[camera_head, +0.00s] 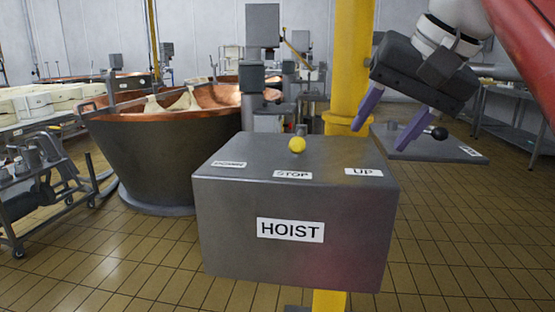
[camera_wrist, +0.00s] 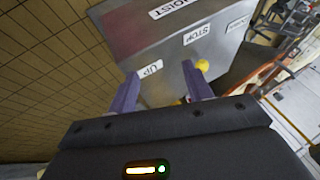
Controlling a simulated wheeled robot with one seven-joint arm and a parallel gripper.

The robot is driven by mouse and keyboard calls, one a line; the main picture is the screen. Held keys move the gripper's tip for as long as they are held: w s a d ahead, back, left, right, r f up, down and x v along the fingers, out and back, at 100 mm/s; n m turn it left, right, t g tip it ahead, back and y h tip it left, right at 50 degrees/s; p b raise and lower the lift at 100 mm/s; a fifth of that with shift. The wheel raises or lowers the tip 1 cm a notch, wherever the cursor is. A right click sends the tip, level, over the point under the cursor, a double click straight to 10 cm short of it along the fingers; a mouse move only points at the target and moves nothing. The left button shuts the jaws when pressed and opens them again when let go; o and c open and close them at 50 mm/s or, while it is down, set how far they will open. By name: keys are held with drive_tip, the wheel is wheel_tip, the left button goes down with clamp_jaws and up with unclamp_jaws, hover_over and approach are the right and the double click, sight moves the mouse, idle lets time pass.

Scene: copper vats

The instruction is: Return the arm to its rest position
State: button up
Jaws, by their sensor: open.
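My gripper (camera_head: 390,130) is in the upper right of the head view, with its two purple fingers apart and nothing between them. It is above and to the right of the grey hoist box (camera_head: 225,240), by the UP label (camera_head: 363,172). In the wrist view the open fingers (camera_wrist: 161,95) point towards the box (camera_wrist: 125,35), apart from the yellow knob as far as I can tell. The yellow knob (camera_head: 297,145) stands on the box top behind the STOP label (camera_head: 293,175); it also shows in the wrist view (camera_wrist: 202,66).
A copper vat (camera_head: 165,140) stands behind the box on the left. A yellow post (camera_head: 349,60) rises behind the box. A second grey panel with a black knob (camera_head: 437,132) is behind my gripper. A cart (camera_head: 50,185) is at far left.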

drive_tip(key=s+f+n+h, duration=0.1)
drive_tip(key=s+f, duration=0.2)
drive_tip(key=f, duration=0.8)
drive_tip(key=s+f+h, duration=0.1)
drive_tip(key=s+f, duration=0.3)
drive_tip(key=f, duration=0.7)
drive_tip(key=s+d+f+n+h, duration=0.1)
drive_tip(key=s+f, duration=0.2)
drive_tip(key=f, duration=0.9)
drive_tip(key=shift+s+n, duration=0.3)
drive_tip(key=shift+s, duration=0.05)
